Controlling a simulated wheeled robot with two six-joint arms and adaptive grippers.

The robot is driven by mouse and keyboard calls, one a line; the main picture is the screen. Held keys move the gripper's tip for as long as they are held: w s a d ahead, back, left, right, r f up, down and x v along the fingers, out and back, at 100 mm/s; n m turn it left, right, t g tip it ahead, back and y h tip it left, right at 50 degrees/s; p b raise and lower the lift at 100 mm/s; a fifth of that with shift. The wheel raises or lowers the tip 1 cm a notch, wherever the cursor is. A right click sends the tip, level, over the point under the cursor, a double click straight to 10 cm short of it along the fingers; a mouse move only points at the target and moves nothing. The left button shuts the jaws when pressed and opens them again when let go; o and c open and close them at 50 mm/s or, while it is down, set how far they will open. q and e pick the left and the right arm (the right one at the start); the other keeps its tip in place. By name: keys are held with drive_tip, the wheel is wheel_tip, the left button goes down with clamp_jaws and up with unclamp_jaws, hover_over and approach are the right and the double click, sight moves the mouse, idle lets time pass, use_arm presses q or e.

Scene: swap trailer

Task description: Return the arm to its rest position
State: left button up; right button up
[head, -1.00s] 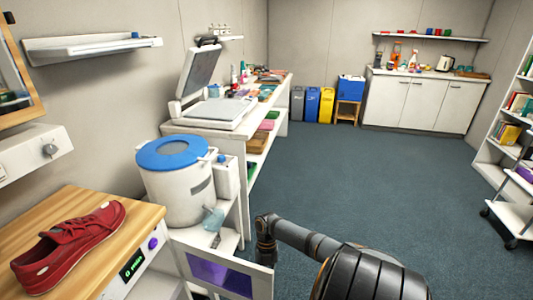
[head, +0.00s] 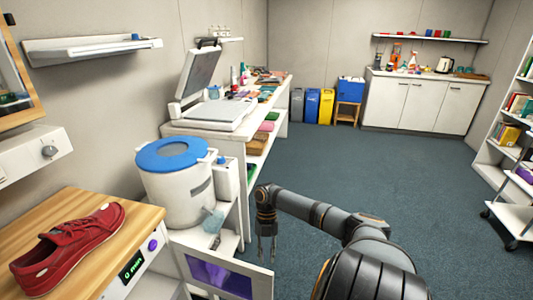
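My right arm (head: 320,212) reaches in from the bottom edge and bends left at its far end. My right gripper (head: 267,257) hangs pointing down in front of the grey-blue floor, just right of the open purple-windowed compartment (head: 222,274). Its two thin fingers are apart with nothing visible between them. My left gripper is not in view.
A red shoe (head: 68,250) sits on the wooden-topped machine (head: 140,222) at left. A white drum with a blue lid (head: 172,155) stands behind it. A long white bench (head: 215,128) runs along the left wall.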

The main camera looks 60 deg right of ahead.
drive_tip(key=shift+w+d+r, duration=0.15)
drive_tip(key=shift+d+r, duration=0.05)
drive_tip(key=shift+r, duration=0.4)
drive_tip(key=shift+f, duration=0.1)
drive_tip(key=s+f+m+t+h+p, duration=0.1)
drive_tip(key=s+f+m+h+p, duration=0.2)
drive_tip(key=f+m, duration=0.55)
drive_tip(key=s+f+m+t+h+p, duration=0.1)
drive_tip(key=s+f+m+p, duration=0.35)
drive_tip(key=f, duration=0.65)
drive_tip(key=s+a+f+m+p, duration=0.1)
drive_tip(key=s+a+f+m, duration=0.2)
drive_tip(key=s+a, duration=0.3)
drive_tip(key=s+a+f+m+t+p, duration=0.1)
drive_tip(key=s+a+f+m, duration=0.2)
drive_tip(key=a, duration=0.4)
drive_tip(key=s+a+f+m+p, duration=0.1)
drive_tip(key=s+a+f+m, duration=0.3)
drive_tip(key=s, duration=0.4)
drive_tip(key=shift+s+a+m+t+h+p, duration=0.35)
drive_tip(key=shift+a+m, duration=0.25)
drive_tip(key=shift+a, duration=0.55)
drive_tip(key=shift+d, duration=0.1)
